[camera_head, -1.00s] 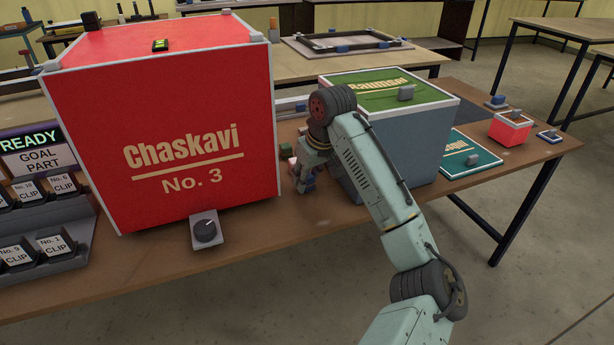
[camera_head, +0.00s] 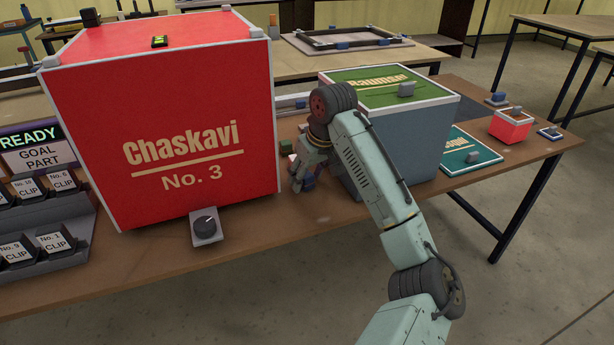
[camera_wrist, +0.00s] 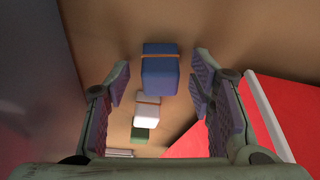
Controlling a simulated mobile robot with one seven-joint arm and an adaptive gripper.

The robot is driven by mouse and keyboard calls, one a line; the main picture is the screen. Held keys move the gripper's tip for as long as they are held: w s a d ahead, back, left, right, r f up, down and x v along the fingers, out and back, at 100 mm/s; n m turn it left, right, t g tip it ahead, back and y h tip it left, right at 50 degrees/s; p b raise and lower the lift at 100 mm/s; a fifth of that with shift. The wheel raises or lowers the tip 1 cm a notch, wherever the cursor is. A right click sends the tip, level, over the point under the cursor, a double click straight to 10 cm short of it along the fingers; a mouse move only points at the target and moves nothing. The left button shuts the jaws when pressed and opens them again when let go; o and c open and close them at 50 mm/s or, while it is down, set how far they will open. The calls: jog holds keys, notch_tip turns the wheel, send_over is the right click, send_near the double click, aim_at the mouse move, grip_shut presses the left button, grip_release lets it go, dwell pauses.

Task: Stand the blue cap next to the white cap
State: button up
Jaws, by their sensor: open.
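The blue cap (camera_wrist: 160,76), a small blue block with a thin tan band, is on the brown tabletop in the wrist view. The white cap (camera_wrist: 147,112) lies just below it in that view, with a small gap or near contact; I cannot tell which. My gripper (camera_wrist: 161,84) is open, its purple-padded fingers either side of the blue cap and not visibly touching it. In the head view my gripper (camera_head: 300,180) points down between the two big boxes and mostly hides the caps.
A green block (camera_wrist: 140,135) lies in line beyond the white cap. The big red box (camera_head: 190,130) stands close on one side and the grey box with a green lid (camera_head: 415,140) on the other, leaving a narrow gap. A dial (camera_head: 206,227) sits at the red box's front.

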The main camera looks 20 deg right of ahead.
jog(key=v, duration=1.1)
jog(key=shift+s+r, duration=0.15)
jog(key=shift+r, duration=0.15)
